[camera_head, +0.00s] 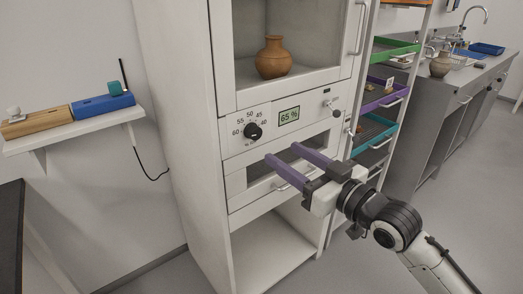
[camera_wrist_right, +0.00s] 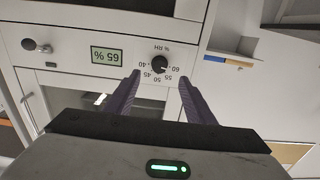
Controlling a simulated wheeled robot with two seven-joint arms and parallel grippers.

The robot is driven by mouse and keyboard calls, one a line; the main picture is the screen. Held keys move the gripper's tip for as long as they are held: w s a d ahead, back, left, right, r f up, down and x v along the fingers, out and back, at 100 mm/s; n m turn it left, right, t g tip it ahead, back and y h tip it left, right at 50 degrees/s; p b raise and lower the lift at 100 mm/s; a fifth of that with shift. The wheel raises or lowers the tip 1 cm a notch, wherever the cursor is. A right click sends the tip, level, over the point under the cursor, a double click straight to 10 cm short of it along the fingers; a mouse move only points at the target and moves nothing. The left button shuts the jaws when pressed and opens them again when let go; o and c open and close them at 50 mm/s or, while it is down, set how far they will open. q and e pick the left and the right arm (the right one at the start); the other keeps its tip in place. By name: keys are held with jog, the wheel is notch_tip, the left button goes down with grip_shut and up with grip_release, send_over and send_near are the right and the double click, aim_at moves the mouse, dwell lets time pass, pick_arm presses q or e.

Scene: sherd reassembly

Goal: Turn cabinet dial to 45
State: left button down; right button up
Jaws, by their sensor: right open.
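The black cabinet dial (camera_head: 253,131) sits on the white cabinet's front panel, with printed marks from 40 to 60 around it. A small green display (camera_head: 289,115) right of the dial reads 65 %. In the right wrist view the dial (camera_wrist_right: 160,63) lies beyond the fingertips, between them in the picture, and the display (camera_wrist_right: 107,56) is to its left, upside down. My right gripper (camera_head: 283,156) has purple fingers, spread open and empty, in front of the cabinet just below and right of the dial. It also shows in the right wrist view (camera_wrist_right: 160,78). My left gripper is out of view.
A clay pot (camera_head: 273,58) stands in the cabinet's upper compartment. A drawer handle (camera_head: 295,178) is close to my right fingers. A wall shelf (camera_head: 75,120) with blue and wooden blocks is at left. Coloured trays (camera_head: 380,97) and a sink counter are at right.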

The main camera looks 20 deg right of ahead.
aim_at(257, 135)
jog(key=x, duration=1)
jog(key=shift+w+r, duration=0.1)
jog(key=shift+r, duration=0.05)
